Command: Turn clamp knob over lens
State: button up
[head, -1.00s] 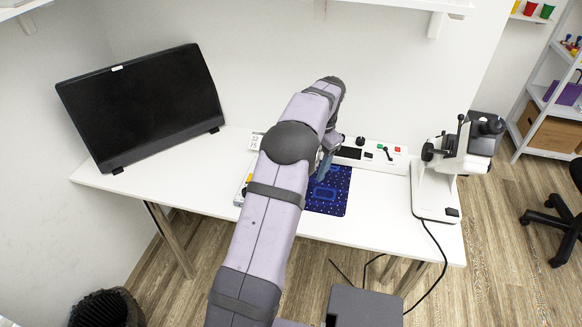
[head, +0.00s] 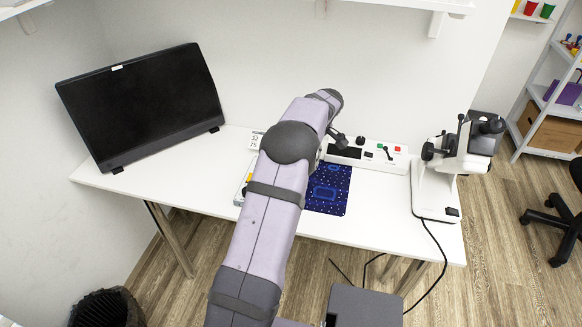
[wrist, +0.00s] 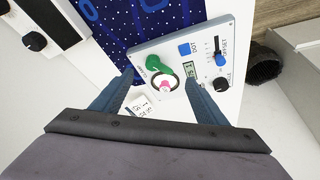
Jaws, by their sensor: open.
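In the wrist view, a light grey device panel (wrist: 200,38) carries a green clamp knob (wrist: 156,64) with a lever-like shape. Just below the knob, a round white lens (wrist: 166,85) with a pink spot shows, partly overlapped by the green part. My gripper (wrist: 160,74) is open, its two blue-grey fingers on either side of the knob and lens. Nothing is between the fingers in their grip; whether they touch the panel I cannot tell. In the head view, my arm hides the gripper and most of the panel; only its left edge (head: 241,188) shows.
The panel also has a blue button (wrist: 184,50), a small display (wrist: 189,70), a slider (wrist: 218,48) and a black knob (wrist: 220,84). A numbered card (wrist: 142,107) lies close by. A dark blue mat (head: 330,200), control box (head: 400,160), microscope-like instrument (head: 430,195) and monitor (head: 145,105) stand around.

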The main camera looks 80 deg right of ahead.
jog(key=shift+p+x, duration=1.05)
jog(key=shift+x, duration=2.65)
jog(key=c, duration=1)
jog(key=shift+w+f+m+b, duration=0.1)
jog(key=shift+m+b, duration=0.4)
jog(key=shift+b, duration=0.05)
jog(key=shift+w+m+g+h+b, duration=0.1)
jog(key=shift+m+g+h+b, duration=0.3)
jog(key=shift+m, duration=0.5)
